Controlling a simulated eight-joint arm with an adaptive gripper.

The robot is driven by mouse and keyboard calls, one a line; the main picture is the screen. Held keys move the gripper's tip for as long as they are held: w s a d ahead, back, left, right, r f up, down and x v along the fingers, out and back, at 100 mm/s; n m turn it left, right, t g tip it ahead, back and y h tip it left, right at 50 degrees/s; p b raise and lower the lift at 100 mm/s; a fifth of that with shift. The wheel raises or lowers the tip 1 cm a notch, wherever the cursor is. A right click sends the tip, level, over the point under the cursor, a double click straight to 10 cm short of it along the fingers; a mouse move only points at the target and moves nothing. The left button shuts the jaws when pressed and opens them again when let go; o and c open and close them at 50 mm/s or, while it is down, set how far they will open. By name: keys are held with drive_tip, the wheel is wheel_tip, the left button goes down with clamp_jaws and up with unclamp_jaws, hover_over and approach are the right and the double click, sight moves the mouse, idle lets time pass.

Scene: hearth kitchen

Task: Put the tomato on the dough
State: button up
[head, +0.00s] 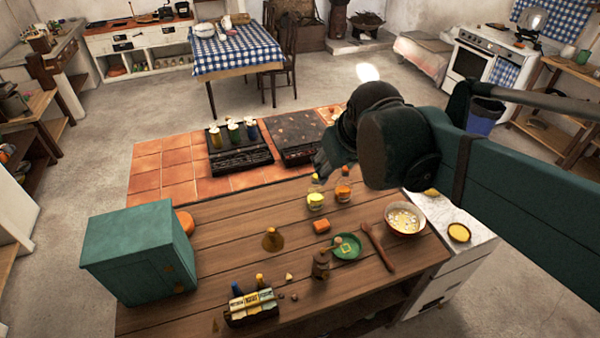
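My gripper (328,163) is at the end of my arm, above the far part of the counter by the tiles. It is dark and partly hidden by my arm, so its opening does not show. I cannot pick out a tomato for certain. A rounded orange thing (185,222) shows partly behind the teal box, and a small orange-red block (321,226) lies mid-counter. Dough is also not certain: a flat yellow round (459,232) lies on the white surface at the right. My gripper is apart from all of these.
A teal box (140,254) stands at the left. A rack of small boxes (251,307) is at the front.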

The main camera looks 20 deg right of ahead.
drive_tip(key=s+a+f+t+y, duration=0.1)
drive_tip(key=s+a+f, duration=0.2)
drive_tip(key=s+a, duration=0.4)
drive_tip(key=shift+s+a+f, duration=0.2)
drive_tip(key=shift+s+a, duration=0.05)
drive_tip(key=shift+s, duration=0.3)
